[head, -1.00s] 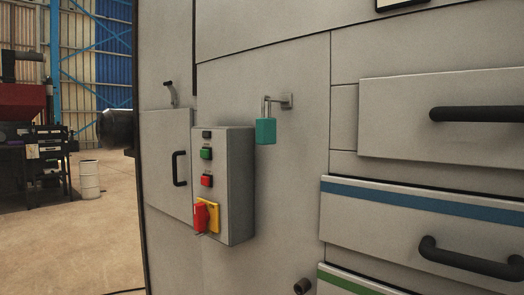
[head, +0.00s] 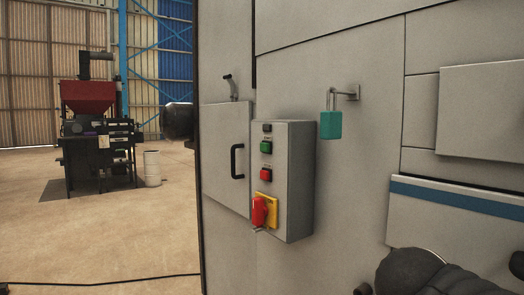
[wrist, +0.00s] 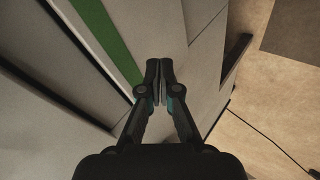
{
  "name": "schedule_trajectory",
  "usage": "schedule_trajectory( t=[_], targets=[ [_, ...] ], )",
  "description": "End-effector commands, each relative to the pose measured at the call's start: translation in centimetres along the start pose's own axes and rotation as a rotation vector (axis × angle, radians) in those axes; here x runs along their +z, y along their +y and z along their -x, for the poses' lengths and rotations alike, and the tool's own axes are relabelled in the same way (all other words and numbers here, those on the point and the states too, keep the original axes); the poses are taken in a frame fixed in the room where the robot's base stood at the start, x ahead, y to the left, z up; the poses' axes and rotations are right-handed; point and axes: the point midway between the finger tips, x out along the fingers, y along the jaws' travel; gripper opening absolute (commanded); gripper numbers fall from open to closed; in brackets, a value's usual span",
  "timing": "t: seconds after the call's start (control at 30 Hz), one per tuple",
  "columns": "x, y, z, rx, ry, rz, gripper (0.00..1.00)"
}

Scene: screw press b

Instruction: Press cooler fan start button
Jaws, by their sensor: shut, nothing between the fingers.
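A grey control box (head: 298,185) is mounted on the cabinet wall in the head view. Its front carries a green button (head: 266,147), a red button (head: 266,174) below it, and a red rotary switch (head: 259,211) on a yellow plate (head: 274,213). The labels are too small to read. My gripper (wrist: 160,77) shows in the wrist view with its fingertips together and nothing between them. It points along the cabinet face near a green stripe (wrist: 105,38). The control box does not show in the wrist view.
A teal padlock (head: 331,124) hangs from a hasp right of the box. A cabinet door with a black handle (head: 236,161) is left of it. A blue-striped drawer (head: 455,200) is at right. The floor (head: 100,235) at left is open, with a cable across it.

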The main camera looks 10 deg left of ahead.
Motion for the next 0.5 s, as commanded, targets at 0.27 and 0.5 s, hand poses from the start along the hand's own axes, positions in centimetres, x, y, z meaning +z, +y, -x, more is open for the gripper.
schedule_trajectory(
  t=[0.27,0.5],
  targets=[
    [-16.3,3.6,3.5,0.342,0.155,0.482,0.00],
    [-29.2,2.1,9.8,0.647,0.292,0.774,0.00]
  ],
)
